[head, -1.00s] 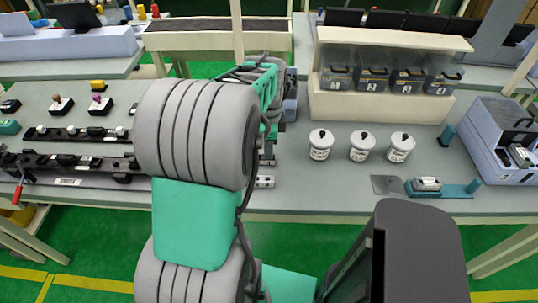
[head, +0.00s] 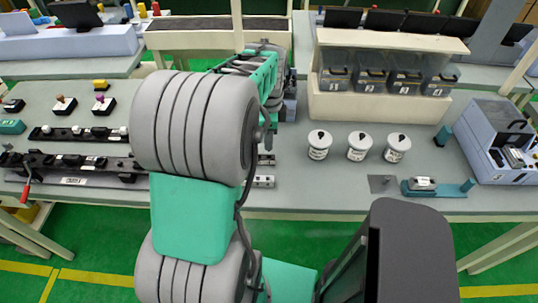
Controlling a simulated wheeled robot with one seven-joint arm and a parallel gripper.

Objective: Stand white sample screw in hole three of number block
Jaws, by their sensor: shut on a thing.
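My gripper is hidden behind my own large grey and green arm, so neither its fingers nor anything between them shows. I cannot make out the white sample screw. A small light grey block (head: 263,181) with dark marks on its face sits near the front table edge, just right of my arm. A similar piece (head: 266,160) sits behind it, partly covered by the arm. I cannot tell whether either is the number block, and no hole numbers can be read.
Black clip rails (head: 75,162) with a red-handled lever (head: 26,190) lie at left. Three white lidded jars (head: 359,148) stand right of centre, before a shelf of numbered bins (head: 371,79). A teal fixture (head: 440,188) and blue-grey machine (head: 497,140) are at right.

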